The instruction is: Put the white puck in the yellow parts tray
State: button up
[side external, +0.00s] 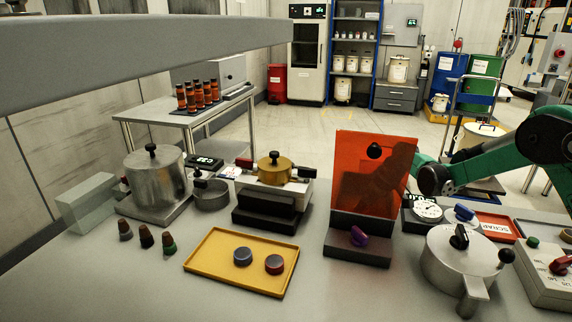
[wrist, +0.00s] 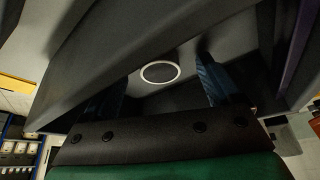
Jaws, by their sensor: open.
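The yellow parts tray (side external: 213,260) lies on the bench front in the side view. No white puck is clear in the side view. In the wrist view a round, grey-topped disc with a white rim (wrist: 160,63) sits in a shadowed recess. It may be the white puck. My gripper (wrist: 162,78) is open, with a dark blue finger on each side of the disc. In the side view my gripper is only a dark shape behind the orange panel.
The translucent orange panel (side external: 360,150) stands upright on a dark base with a purple knob (side external: 358,236), right of the tray. A lidded metal pot (side external: 462,270) is right of it. A brass pot (side external: 274,170) stands behind the tray.

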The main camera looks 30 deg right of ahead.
jog(key=shift+f, duration=0.1)
jog(key=shift+c, duration=0.2)
grip_shut()
notch_tip(320, 180, up, 20)
jog(key=s+a+r+m+h, duration=0.1)
jog(key=s+a+r+m, duration=0.1)
jog(key=a, duration=0.1)
jog(key=s+a+r+m, duration=0.2)
jog(key=a, duration=0.1)
jog(key=s+a+r+m+h, duration=0.1)
jog(key=s+a+r+m, duration=0.1)
jog(key=a, duration=0.1)
jog(key=shift+h, duration=0.3)
jog(key=shift+s+a+r+m, duration=0.15)
jog(key=shift+s+a+m, duration=0.25)
jog(key=shift+a+m, duration=0.15)
